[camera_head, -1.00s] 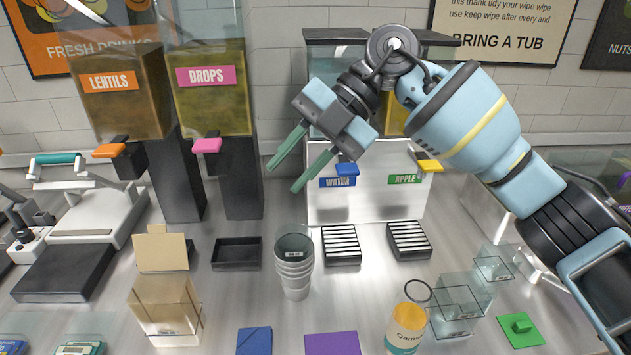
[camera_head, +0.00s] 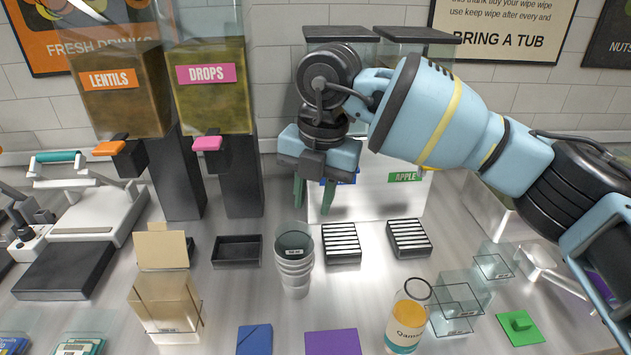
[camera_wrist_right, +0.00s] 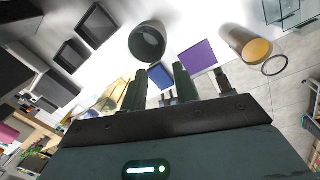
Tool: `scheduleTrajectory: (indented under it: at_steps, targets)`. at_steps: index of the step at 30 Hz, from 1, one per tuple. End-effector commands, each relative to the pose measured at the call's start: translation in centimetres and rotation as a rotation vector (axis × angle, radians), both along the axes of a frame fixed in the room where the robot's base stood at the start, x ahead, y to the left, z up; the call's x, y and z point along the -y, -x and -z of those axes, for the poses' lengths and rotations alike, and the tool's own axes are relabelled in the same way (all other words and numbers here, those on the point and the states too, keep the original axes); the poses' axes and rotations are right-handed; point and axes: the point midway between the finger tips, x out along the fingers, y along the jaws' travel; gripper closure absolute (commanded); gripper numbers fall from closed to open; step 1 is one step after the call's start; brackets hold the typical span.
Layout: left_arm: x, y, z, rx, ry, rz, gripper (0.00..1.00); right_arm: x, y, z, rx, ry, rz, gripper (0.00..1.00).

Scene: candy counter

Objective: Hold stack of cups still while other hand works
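The stack of clear grey cups (camera_head: 294,262) stands upright on the metal counter in the head view, nested, with a small label on its side. It also shows in the right wrist view as a dark round mouth (camera_wrist_right: 147,41) beyond the fingers. My right gripper (camera_head: 313,212) points down behind and above the stack, with its two green fingers apart and nothing between them. In the right wrist view the fingers (camera_wrist_right: 160,88) are apart and clear of the cups. My left gripper is not in view.
A jar with orange contents (camera_head: 405,325) stands right of the cups. A black tray (camera_head: 237,266) lies left, and slatted drip trays (camera_head: 341,260) lie right. Blue (camera_head: 254,341) and purple (camera_head: 332,343) pads lie in front. The LENTILS and DROPS dispensers (camera_head: 212,95) stand behind.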

Motion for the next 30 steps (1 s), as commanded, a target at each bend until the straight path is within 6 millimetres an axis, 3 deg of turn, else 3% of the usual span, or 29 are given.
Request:
scheduleTrajectory:
  at_steps: [6,15,30]
  targets:
    - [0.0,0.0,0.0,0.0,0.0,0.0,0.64,-0.4,-0.1,3.9,-0.004,0.001,0.0,0.71]
    - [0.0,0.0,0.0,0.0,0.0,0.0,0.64,-0.8,-0.3,7.9,-0.002,-0.001,0.0,0.71]
    - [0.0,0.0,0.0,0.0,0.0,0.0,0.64,-1.0,-0.4,9.0,0.001,-0.002,0.0,0.72]
